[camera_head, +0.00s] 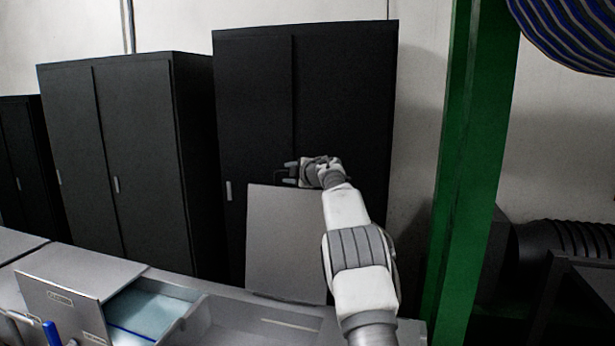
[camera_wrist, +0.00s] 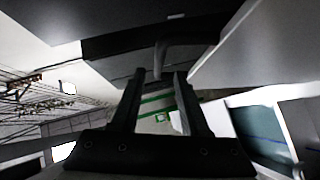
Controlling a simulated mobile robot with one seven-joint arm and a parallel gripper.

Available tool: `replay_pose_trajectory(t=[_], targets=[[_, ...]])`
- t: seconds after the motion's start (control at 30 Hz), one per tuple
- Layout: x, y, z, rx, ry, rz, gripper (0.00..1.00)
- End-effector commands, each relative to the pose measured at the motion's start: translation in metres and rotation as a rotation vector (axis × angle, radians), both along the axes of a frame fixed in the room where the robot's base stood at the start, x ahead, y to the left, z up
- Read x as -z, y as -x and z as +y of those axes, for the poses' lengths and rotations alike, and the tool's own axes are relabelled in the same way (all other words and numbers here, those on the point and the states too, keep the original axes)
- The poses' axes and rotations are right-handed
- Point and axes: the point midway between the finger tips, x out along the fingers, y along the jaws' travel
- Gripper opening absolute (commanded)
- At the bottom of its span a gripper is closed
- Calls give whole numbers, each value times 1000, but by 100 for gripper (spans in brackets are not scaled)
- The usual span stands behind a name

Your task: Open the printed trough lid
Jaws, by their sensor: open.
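A plain grey lid panel (camera_head: 287,240) stands nearly upright over the grey trough counter in the head view. My gripper (camera_head: 290,173) is at its top edge, in front of the black cabinet. In the wrist view my gripper (camera_wrist: 158,77) is open, with its two dark fingers apart. A dark bent handle (camera_wrist: 162,58) shows just beyond and between the fingertips; I cannot tell whether they touch it. No printing shows on this upright panel. A panel with a small label (camera_head: 60,298) stands tilted at the lower left.
An open drawer-like box (camera_head: 190,318) with a pale blue inside and a blue line is at the lower left. Black cabinets (camera_head: 125,150) line the back wall. A green post (camera_head: 465,170) stands right of my arm, with dark ducting (camera_head: 570,240) beyond it.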

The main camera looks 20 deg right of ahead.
Motion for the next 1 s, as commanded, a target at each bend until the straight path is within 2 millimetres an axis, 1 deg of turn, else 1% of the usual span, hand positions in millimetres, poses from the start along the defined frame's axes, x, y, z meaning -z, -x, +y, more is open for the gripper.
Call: replay_pose_trajectory(t=[0.17, 0.47, 0.9, 1.0], targets=[[-1, 19, -3, 0, -2, -2, 45], [-12, 57, -11, 2, -1, -3, 45], [-30, 126, -24, 2, -1, -3, 45], [-34, 139, -26, 1, -1, -3, 45]])
